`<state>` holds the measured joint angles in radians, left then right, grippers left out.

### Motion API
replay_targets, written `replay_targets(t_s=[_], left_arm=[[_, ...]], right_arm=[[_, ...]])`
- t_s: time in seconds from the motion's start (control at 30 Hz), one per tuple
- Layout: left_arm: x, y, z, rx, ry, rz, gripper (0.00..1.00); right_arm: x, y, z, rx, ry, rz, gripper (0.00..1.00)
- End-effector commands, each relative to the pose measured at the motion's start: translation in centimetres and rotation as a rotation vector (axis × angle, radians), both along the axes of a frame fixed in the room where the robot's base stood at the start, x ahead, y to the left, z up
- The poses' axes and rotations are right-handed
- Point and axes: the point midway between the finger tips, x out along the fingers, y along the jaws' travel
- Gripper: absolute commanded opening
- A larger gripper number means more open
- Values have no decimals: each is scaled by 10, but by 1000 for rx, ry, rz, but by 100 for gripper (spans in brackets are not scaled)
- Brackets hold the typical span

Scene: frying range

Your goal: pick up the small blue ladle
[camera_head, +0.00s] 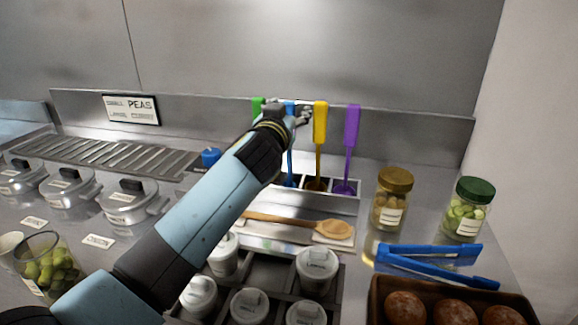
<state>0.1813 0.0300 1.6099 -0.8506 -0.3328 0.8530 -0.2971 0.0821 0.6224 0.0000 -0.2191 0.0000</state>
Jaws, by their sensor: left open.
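The small blue ladle (291,152) stands upright in a rack (327,186) at the back, between a green-handled and a yellow-handled one. My left gripper (301,112) is at the top of its blue handle. The gripper is open, and the wrist covers part of the handle. Whether the fingers touch the handle, I cannot tell. My right gripper is not in view.
The yellow ladle (320,124) and purple ladle (352,127) stand close on the right, the green handle (257,106) on the left. A wooden spoon (335,229) lies in front. Jars (393,200), blue tongs (430,262) and lidded pots (130,203) crowd the counter.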

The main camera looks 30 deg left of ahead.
Motion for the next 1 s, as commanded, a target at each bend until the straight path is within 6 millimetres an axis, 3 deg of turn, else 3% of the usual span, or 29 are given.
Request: replay_targets(t_s=[0.13, 0.53, 1.0], left_arm=[[0, 0, 0, 0, 0, 0, 53], [-1, 0, 0, 0, 0, 0, 0], [1, 0, 6, 0, -2, -1, 0]], right_arm=[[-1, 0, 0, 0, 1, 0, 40], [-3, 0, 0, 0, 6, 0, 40], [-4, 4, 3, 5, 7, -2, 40]])
